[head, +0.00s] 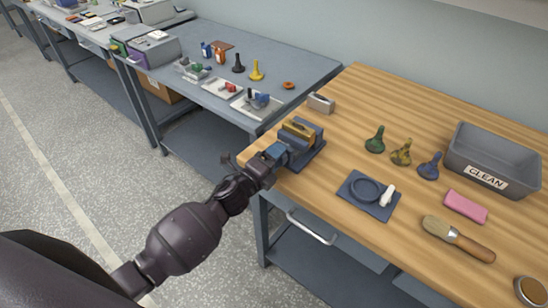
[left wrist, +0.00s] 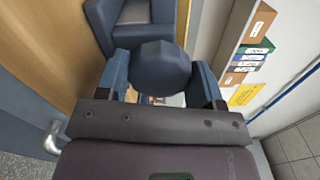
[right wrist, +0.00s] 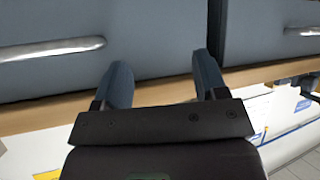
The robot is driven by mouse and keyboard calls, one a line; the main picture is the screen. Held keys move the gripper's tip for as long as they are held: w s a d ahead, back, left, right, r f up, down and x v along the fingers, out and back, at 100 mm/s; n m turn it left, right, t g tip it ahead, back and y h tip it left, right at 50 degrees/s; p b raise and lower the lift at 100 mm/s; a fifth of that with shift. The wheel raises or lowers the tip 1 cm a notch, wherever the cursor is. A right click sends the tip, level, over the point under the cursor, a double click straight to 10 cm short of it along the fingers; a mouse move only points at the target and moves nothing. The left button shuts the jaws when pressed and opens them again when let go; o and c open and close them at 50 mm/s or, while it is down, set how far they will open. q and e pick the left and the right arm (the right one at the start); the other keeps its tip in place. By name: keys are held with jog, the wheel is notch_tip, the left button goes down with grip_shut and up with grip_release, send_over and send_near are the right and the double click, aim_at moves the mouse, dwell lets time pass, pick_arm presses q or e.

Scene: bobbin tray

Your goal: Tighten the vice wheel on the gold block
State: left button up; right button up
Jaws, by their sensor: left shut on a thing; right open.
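The blue vice (head: 312,152) stands at the left corner of the wooden bench, and the gold block (head: 299,131) sits between its jaws. The vice wheel (head: 277,152) faces my left arm. My left gripper (head: 268,161) is shut on the wheel. In the left wrist view the round dark blue wheel (left wrist: 160,68) lies between the two fingers, with the vice body (left wrist: 147,14) beyond it. Whether the jaws touch the block on both sides is too small to tell. My right gripper (right wrist: 162,72) shows only in the right wrist view, open and empty, facing grey-blue drawer fronts.
A small metal block (head: 321,103) lies behind the vice. Green, camouflage and blue bobbin-like pieces stand mid-bench. A blue tray (head: 354,204) with a white piece, a brush (head: 458,238), a pink block (head: 466,206) and a grey CLEAN bin (head: 493,160) are to the right.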

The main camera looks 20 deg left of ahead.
dwell(0.4)
pick_arm(q)
jog(key=o, duration=0.9)
jog(key=v, duration=1)
jog(key=shift+s+a, duration=0.1)
jog(key=shift+s, duration=0.3)
